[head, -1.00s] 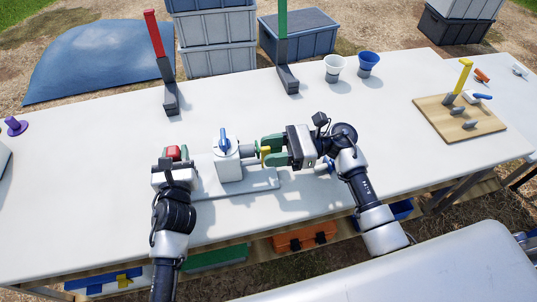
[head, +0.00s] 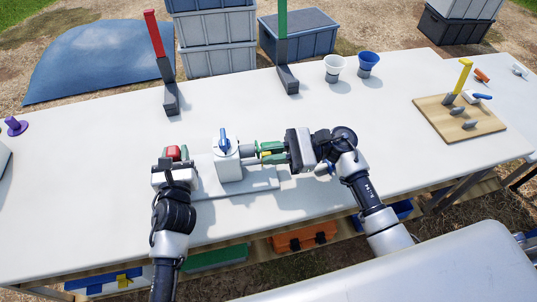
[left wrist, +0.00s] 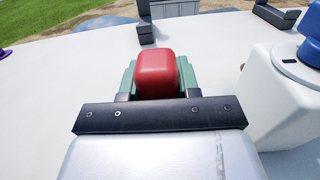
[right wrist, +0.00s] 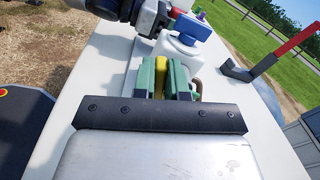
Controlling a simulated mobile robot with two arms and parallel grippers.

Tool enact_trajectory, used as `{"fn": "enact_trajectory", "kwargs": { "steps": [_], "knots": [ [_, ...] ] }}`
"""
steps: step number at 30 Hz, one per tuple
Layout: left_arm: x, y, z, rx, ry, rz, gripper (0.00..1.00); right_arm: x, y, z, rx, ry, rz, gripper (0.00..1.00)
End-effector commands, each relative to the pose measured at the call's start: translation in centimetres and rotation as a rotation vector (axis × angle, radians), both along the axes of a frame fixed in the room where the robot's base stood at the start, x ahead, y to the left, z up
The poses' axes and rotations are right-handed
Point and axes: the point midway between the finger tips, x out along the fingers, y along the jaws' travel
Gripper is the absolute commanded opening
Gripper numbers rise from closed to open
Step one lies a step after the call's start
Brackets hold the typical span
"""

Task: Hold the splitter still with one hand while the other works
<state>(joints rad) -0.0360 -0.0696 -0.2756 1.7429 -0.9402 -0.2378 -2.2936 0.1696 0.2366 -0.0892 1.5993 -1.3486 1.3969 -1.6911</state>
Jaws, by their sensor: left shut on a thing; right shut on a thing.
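The splitter is a white block (head: 227,160) with a blue handle (head: 224,141) on top, on a grey base plate (head: 258,184) in the middle of the table. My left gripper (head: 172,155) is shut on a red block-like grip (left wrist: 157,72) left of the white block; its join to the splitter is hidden. A grey fitting (head: 248,150) sticks out of the block's right side. My right gripper (head: 266,153) is shut at that fitting's end on a yellow part (right wrist: 160,78), mostly hidden between the green fingers.
A red-topped stand (head: 155,35) and a green-topped stand (head: 283,45) stand at the back edge. The table's left is mostly clear.

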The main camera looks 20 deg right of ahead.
Motion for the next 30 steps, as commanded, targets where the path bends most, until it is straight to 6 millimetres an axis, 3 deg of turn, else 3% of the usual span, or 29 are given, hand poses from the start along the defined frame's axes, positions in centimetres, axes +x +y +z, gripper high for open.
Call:
{"fn": "enact_trajectory", "kwargs": {
  "steps": [6, 17, 25, 30],
  "knots": [
    [0.0, 0.0, 0.0, -0.001, -0.001, -0.001, 0.00, -0.8, 0.0, -0.4, -0.021, -0.209, -0.001, 0.00],
    [0.0, 0.0, 0.0, -0.001, -0.001, -0.001, 0.00, -0.9, 0.1, -0.5, -0.025, -0.254, 0.000, 0.00],
    [0.0, 0.0, 0.0, -0.001, -0.002, -0.001, 0.00, -1.8, 0.1, -1.4, -0.054, -0.594, -0.002, 0.00],
    [0.0, 0.0, 0.0, -0.001, -0.002, -0.001, 0.00, -2.1, 0.1, -1.7, -0.064, -0.714, -0.001, 0.00]
  ]
}}
